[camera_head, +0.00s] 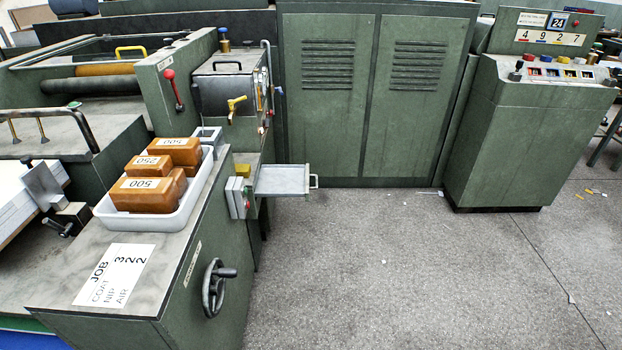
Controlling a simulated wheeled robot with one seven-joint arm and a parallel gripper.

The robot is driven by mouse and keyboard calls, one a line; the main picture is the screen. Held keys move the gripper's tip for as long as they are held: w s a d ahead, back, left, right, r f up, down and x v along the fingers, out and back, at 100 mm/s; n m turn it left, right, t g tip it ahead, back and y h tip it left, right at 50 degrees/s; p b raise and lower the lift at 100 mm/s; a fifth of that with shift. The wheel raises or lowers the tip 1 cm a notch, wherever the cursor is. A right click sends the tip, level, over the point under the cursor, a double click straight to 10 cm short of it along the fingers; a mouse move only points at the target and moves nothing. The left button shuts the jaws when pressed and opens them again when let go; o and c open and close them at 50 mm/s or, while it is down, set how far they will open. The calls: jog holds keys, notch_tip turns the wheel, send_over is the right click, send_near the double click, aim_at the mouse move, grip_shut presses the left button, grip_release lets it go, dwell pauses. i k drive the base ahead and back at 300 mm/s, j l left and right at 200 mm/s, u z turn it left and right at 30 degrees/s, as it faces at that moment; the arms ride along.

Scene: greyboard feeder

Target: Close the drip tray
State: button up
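The drip tray (283,181) is a shallow pale grey metal tray. It sticks out to the right from the green machine, low above the floor, so it stands open. My gripper is not in this view, and nothing of my arm touches the tray.
A white bin (150,220) of brown labelled blocks sits on the machine top. A handwheel (214,287) juts from its side. A green cabinet (375,100) stands behind, a control console (530,130) at right. The floor (410,270) before the tray is mostly clear.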

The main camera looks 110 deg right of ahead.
aim_at(274, 180)
jog(key=z, duration=3.6)
jog(key=u, duration=0.65)
jog(key=i+l+u, duration=0.2)
jog(key=l+u, duration=0.2)
jog(key=i+l+u, duration=0.15)
jog(key=l+u, duration=0.65)
jog(key=i+l+u, duration=0.1)
jog(key=l, duration=0.75)
jog(key=l+u, duration=0.1)
jog(key=l, duration=0.7)
jog(key=i, duration=0.05)
